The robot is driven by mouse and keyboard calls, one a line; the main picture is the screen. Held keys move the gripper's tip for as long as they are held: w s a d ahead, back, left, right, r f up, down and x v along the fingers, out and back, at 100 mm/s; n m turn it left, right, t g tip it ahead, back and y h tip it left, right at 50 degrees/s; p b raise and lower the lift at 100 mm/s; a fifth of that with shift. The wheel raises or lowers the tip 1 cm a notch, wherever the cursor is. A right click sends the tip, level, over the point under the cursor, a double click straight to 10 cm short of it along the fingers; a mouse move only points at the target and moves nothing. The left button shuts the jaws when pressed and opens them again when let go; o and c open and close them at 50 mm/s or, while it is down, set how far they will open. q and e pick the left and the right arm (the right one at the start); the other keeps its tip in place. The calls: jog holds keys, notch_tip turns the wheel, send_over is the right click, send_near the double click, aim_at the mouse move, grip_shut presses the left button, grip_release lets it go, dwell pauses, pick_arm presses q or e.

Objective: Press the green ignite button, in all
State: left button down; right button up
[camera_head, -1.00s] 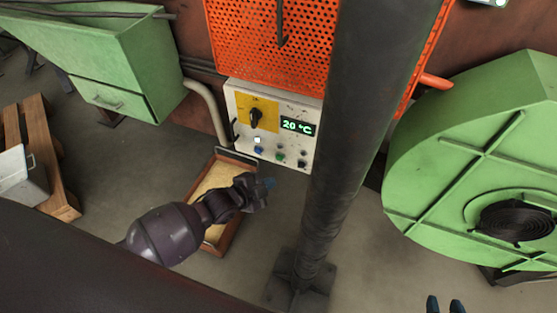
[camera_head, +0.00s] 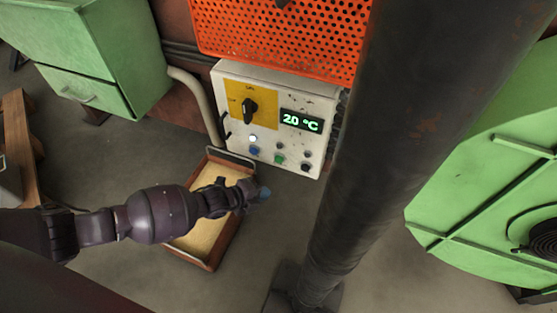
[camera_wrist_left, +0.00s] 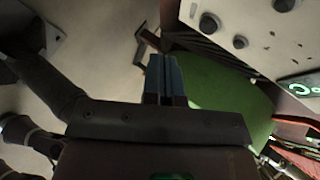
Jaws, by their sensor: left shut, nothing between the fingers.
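The green ignite button (camera_head: 279,159) is in the bottom row of the white control box (camera_head: 266,85), between a blue button (camera_head: 254,151) and a black button (camera_head: 305,167). My left gripper (camera_head: 264,192) is shut and empty, below and in front of the box in the head view, apart from the button. In the left wrist view its blue fingers (camera_wrist_left: 166,75) are together, and part of the control box (camera_wrist_left: 245,30) shows at the upper right. I cannot make out the green button there. My right gripper is not in view.
A dark post (camera_head: 365,150) stands close to the right of the box. A tray of sand-coloured material (camera_head: 187,256) lies under my left arm. An orange perforated panel (camera_head: 280,35) is above the box. A green round housing (camera_head: 480,190) stands at the right.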

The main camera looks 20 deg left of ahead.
aim_at(279, 159)
pick_arm(q)
jog(key=shift+w, duration=0.15)
jog(key=w+b, duration=0.3)
jog(key=w, duration=0.5)
jog(key=shift+w+d+b, duration=0.15)
jog(key=shift+w+b, duration=0.1)
jog(key=shift+b, duration=0.05)
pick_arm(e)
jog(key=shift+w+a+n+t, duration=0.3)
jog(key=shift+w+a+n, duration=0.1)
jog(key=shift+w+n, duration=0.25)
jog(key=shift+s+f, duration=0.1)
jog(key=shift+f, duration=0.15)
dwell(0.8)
pick_arm(q)
jog(key=shift+w, duration=0.1)
dwell(0.4)
jog(key=shift+w, duration=0.35)
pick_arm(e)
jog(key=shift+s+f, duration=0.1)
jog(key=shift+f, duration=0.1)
